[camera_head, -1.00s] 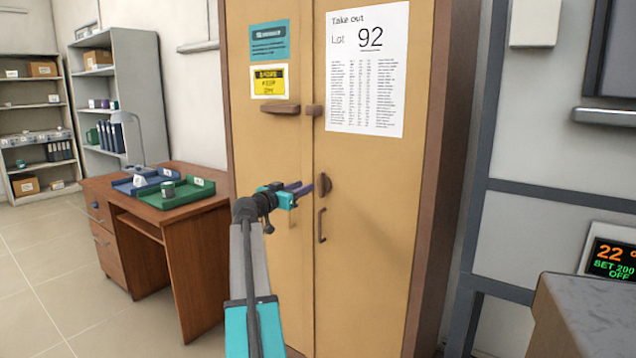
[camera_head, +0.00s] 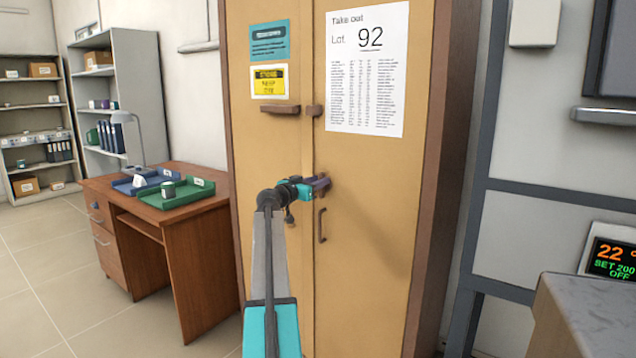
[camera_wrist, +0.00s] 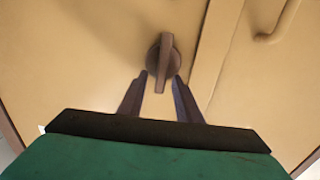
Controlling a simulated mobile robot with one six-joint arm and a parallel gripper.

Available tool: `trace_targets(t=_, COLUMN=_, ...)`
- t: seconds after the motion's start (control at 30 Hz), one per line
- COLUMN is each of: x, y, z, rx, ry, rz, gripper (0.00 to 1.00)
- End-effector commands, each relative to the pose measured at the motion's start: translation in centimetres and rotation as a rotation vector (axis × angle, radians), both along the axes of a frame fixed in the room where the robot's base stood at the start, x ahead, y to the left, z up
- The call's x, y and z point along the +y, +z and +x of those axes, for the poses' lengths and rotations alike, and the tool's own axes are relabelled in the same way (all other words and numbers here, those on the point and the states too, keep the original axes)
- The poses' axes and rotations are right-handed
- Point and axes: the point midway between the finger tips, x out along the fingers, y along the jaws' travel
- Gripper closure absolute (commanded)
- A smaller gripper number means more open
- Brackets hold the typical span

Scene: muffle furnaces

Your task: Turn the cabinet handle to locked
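The tan cabinet (camera_head: 370,230) has two doors, both closed. Its brown turn handle (camera_head: 325,184) sits on the right door near the seam. In the wrist view the handle (camera_wrist: 162,66) is a round base with a long grip that looks lined up with the finger direction. My gripper (camera_head: 318,184) is at the handle in the head view. In the wrist view my gripper (camera_wrist: 160,78) is open, with one fingertip on each side of the grip's lower end. I see small gaps, and contact cannot be made out.
A fixed pull handle (camera_head: 322,226) is below the turn handle, and a brown latch bar (camera_head: 282,109) is higher up. A wooden desk (camera_head: 165,240) with trays stands left.

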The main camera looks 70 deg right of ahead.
Motion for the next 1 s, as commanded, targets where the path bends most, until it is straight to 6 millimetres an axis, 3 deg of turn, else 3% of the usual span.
trace_targets(t=0.2, x=0.01, y=0.00, z=0.00, rx=0.000, ry=0.000, rz=0.000, gripper=0.69)
trace_targets(t=0.4, x=0.01, y=0.00, z=-0.02, rx=0.000, ry=0.000, rz=0.000, gripper=1.00)
trace_targets(t=0.5, x=-0.77, y=0.03, z=-0.08, rx=0.000, ry=-0.002, rz=0.000, gripper=1.00)
trace_targets(t=1.0, x=0.02, y=-0.10, z=0.26, rx=0.103, ry=-0.002, rz=0.028, gripper=1.00)
